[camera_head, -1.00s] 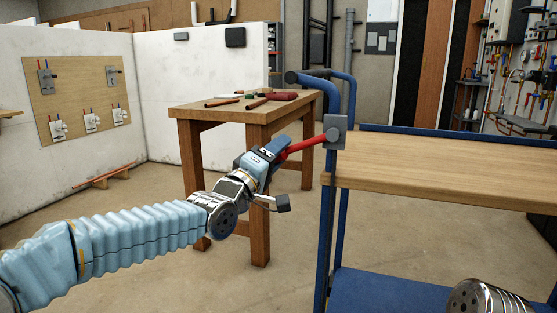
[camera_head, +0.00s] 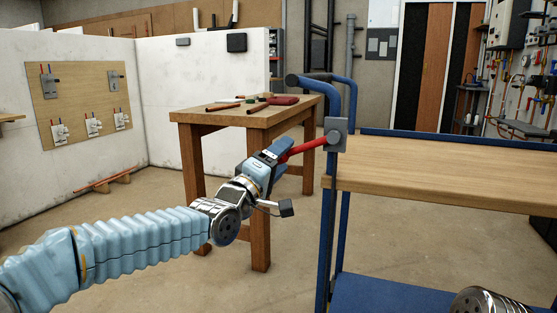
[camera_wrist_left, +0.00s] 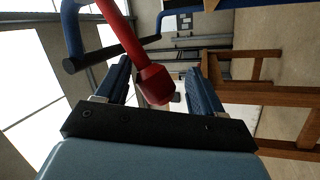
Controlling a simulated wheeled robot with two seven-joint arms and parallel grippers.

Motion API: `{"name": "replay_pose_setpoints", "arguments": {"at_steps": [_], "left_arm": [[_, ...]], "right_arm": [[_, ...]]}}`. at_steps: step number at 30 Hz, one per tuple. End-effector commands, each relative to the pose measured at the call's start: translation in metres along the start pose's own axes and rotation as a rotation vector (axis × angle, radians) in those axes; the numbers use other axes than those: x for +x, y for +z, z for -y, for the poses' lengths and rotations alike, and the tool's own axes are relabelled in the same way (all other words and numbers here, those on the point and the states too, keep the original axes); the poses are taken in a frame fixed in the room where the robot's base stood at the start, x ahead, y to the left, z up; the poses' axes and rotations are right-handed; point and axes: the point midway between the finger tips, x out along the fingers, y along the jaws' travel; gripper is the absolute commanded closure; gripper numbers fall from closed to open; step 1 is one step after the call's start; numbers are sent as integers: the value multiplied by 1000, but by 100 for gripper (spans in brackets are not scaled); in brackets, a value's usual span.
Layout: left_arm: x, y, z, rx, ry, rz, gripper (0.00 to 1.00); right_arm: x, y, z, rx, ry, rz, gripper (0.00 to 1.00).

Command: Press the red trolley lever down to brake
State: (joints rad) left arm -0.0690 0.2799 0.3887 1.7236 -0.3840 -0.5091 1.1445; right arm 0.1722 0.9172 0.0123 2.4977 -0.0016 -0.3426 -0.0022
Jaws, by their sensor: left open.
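The red lever (camera_head: 303,148) sticks out to the left from a grey bracket (camera_head: 336,134) on the blue trolley frame (camera_head: 333,215). It slopes slightly down toward its free end. My left gripper (camera_head: 277,157) is at that free end, its jaws open. In the left wrist view the lever's thick red knob (camera_wrist_left: 155,85) lies between the two spread fingers of my left gripper (camera_wrist_left: 160,78), with gaps on both sides. Whether a finger touches the lever cannot be told. My right gripper is not in view.
The trolley has a wooden top (camera_head: 440,172) right of the lever and a blue lower shelf (camera_head: 385,295). A wooden workbench (camera_head: 225,117) with tools stands close behind my left gripper. White partition walls (camera_head: 80,85) stand at the left. The floor between is clear.

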Motion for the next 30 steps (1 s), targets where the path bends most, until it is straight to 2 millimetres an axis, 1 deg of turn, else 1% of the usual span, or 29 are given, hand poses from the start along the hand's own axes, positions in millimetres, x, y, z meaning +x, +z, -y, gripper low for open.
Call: {"name": "replay_pose_setpoints", "arguments": {"at_steps": [2,5,8,15,18,21,25,30], "left_arm": [[-2,-1,0,1,1,-2,32],[-11,-2,0,2,0,-4,32],[-29,-2,0,4,1,-4,32],[-89,-1,0,4,-2,-3,32],[-110,0,0,3,-1,-2,32],[-125,0,0,2,-1,-1,32],[-136,1,0,1,-1,1,32],[-139,0,0,-1,0,0,32]], "right_arm": [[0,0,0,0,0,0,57],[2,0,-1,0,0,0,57],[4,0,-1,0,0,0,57],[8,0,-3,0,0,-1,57],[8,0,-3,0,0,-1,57],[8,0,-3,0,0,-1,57],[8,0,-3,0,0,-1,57],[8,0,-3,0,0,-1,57]]}}
